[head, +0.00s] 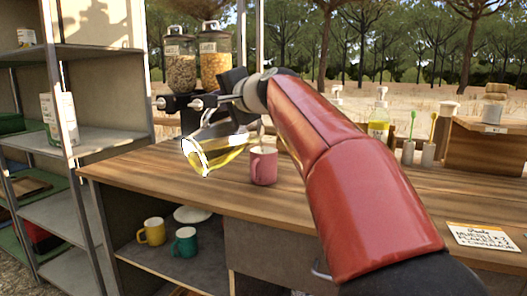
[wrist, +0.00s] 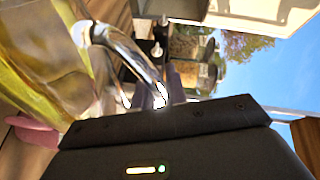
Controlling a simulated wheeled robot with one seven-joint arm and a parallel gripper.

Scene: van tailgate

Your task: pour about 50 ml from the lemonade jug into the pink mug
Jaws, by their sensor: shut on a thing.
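The lemonade jug (head: 223,150) is clear glass with yellow liquid inside. It is strongly tilted, nearly on its side, above the counter and left of the pink mug. My gripper (head: 208,103) is shut on its handle (wrist: 128,48), and the jug's yellow body fills the left of the wrist view. The pink mug (head: 264,168) stands upright on the counter, close to the jug's right end; part of it shows at lower left in the wrist view (wrist: 34,137). A pale streak shows just above the mug; I cannot tell whether it is flowing liquid. The mug's fill level is unclear.
Two cereal dispensers (head: 198,60) stand behind my gripper. A soap bottle (head: 378,124) and brush holders (head: 408,151) stand at the back right. A yellow mug (head: 152,232) and a teal mug (head: 185,243) sit on the shelf below. The counter's front left is clear.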

